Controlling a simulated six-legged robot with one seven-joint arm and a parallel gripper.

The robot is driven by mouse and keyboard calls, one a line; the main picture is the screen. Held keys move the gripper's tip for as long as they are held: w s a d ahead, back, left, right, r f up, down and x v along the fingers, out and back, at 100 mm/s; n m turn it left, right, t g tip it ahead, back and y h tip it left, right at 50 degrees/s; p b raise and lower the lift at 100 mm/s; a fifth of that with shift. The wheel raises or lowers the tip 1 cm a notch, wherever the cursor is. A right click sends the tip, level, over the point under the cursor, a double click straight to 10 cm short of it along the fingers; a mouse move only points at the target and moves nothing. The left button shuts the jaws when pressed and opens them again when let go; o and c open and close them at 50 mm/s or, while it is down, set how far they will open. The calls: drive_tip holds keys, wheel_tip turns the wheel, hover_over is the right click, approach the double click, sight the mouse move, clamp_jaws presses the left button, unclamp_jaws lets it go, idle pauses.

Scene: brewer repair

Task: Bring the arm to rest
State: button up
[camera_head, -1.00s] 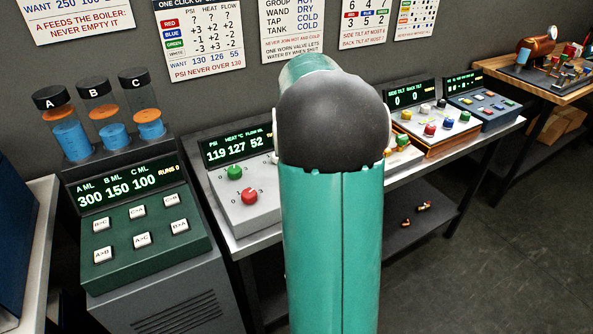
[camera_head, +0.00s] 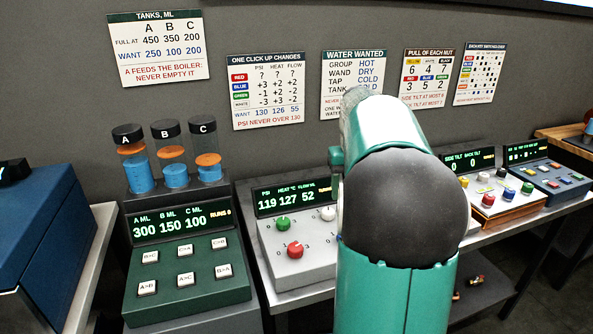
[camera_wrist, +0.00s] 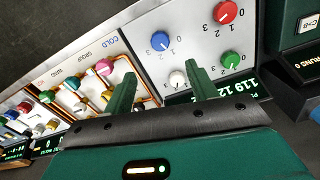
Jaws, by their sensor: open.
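My gripper (camera_wrist: 163,95) shows in the wrist view with its two green fingers apart and nothing between them. The fingers point toward a grey panel (camera_wrist: 189,28) with red, blue, green and white knobs. I cannot tell the gap between fingers and panel, but no contact shows. In the head view my green arm with its dark joint rises in front of the bench and hides the gripper and part of the panels behind it.
A green tank console (camera_head: 187,292) with buttons and three tubes stands at left, beside a blue box (camera_head: 40,235). The knob panel (camera_head: 270,262) reads 119, 127, 52. A tilt panel (camera_head: 497,200) and blue panel (camera_head: 556,185) stand at right. Posters (camera_head: 265,90) hang on the wall.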

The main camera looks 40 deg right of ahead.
drive_tip(key=s+a+r+n+t, duration=0.1)
drive_tip(key=a, duration=0.9)
drive_tip(key=s+a+r+n+t, duration=0.1)
drive_tip(key=s+a+n+t, duration=0.1)
drive_tip(key=a, duration=0.8)
drive_tip(key=s+a+f+n+t, duration=0.2)
drive_tip(key=s+a+f, duration=0.3)
drive_tip(key=s+a, duration=0.4)
drive_tip(key=a, duration=0.5)
drive_tip(key=shift+s+a+n+t, duration=0.2)
drive_tip(key=shift+a+n+t, duration=0.1)
drive_tip(key=shift+a+n, duration=0.1)
drive_tip(key=shift+d, duration=0.1)
